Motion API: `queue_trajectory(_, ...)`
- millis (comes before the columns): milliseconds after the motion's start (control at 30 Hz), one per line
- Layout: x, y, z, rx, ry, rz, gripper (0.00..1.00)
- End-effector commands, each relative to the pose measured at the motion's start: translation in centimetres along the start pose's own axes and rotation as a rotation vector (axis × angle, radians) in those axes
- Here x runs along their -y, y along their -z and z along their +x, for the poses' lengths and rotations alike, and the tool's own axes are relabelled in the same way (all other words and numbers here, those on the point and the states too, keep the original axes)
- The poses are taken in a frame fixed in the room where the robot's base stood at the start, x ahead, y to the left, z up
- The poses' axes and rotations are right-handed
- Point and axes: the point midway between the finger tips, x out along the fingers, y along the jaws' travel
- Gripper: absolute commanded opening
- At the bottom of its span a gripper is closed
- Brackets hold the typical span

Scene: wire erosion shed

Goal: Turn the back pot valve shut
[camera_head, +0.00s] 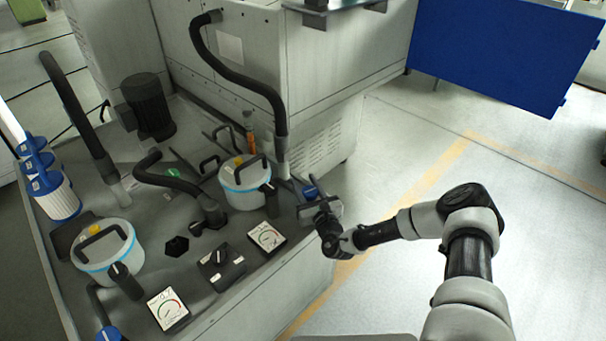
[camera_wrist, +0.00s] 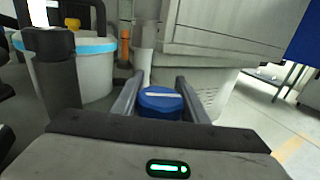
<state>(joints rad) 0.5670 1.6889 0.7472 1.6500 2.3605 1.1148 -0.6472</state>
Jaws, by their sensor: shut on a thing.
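The back pot valve has a blue knob (camera_head: 309,191) at the right edge of the grey bench top, right of the back pot (camera_head: 243,190), a white pot with a light blue band. My gripper (camera_head: 315,203) is at this knob, reaching in from the right. In the wrist view the blue knob (camera_wrist: 160,108) sits between my two fingers (camera_wrist: 158,92), which are closed on its sides. A white mark on its top runs roughly crosswise in that view. The knob's lower part is hidden.
A black post (camera_wrist: 62,75) stands close left of my gripper. A gauge (camera_head: 267,236) and a black switch box (camera_head: 221,266) lie on the bench. The front pot (camera_head: 104,258) and another blue knob (camera_head: 108,334) are further left. The floor at right is clear.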

Motion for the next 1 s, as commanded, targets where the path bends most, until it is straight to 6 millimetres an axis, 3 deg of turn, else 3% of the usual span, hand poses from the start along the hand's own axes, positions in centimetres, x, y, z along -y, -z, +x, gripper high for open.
queue_trajectory(33,-0.2,-0.7,-0.1,-0.004,0.040,0.004,0.18)
queue_trajectory(500,1.4,0.0,-0.4,-0.004,0.394,0.002,0.18)
queue_trajectory(1000,2.0,0.2,-0.6,-0.002,0.517,0.000,0.18)
